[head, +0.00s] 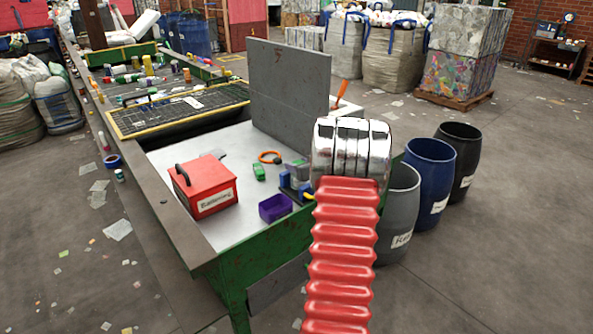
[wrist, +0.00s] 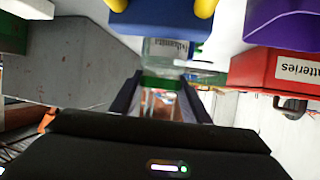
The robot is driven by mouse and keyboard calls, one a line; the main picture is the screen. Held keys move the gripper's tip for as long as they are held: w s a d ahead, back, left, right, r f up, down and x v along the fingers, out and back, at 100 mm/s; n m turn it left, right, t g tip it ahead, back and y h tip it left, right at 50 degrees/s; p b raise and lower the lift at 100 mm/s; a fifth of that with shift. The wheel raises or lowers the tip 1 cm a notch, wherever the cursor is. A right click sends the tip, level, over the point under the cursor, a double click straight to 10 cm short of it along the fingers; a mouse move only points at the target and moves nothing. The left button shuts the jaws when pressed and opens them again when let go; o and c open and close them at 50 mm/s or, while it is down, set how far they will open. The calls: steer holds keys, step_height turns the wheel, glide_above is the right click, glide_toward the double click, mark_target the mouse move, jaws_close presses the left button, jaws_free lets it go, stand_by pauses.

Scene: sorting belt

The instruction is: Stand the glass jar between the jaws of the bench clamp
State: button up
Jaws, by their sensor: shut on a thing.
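The glass jar (wrist: 168,60), clear with a white label, lies between the two dark fingers of my gripper (wrist: 166,92) in the wrist view. A green band, perhaps its lid, shows near the fingers. My gripper is shut on the jar. The blue bench clamp (wrist: 158,20) with yellow ends is just beyond the jar in the wrist view. In the head view, the clamp (head: 288,190) stands on the bench, partly hidden by my arm. I cannot tell whether the jar touches the clamp or is between its jaws.
A purple bin (head: 274,208) and a red batteries box (head: 205,188) stand left of the clamp. A grey upright panel (head: 285,88) rises behind. An orange ring (head: 269,157) and a small green item (head: 259,172) lie on the pale bench top (head: 175,155), which has free room.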

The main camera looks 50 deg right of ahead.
steer(key=shift+f, duration=0.7)
steer(key=shift+f, duration=0.1)
steer(key=o, duration=1.5)
steer(key=shift+c, duration=0.2)
steer(key=shift+s+r, duration=0.1)
steer(key=shift+r, duration=0.1)
steer(key=v, duration=1.1)
steer(key=shift+s+a+r, duration=0.2)
steer(key=shift+s, duration=0.1)
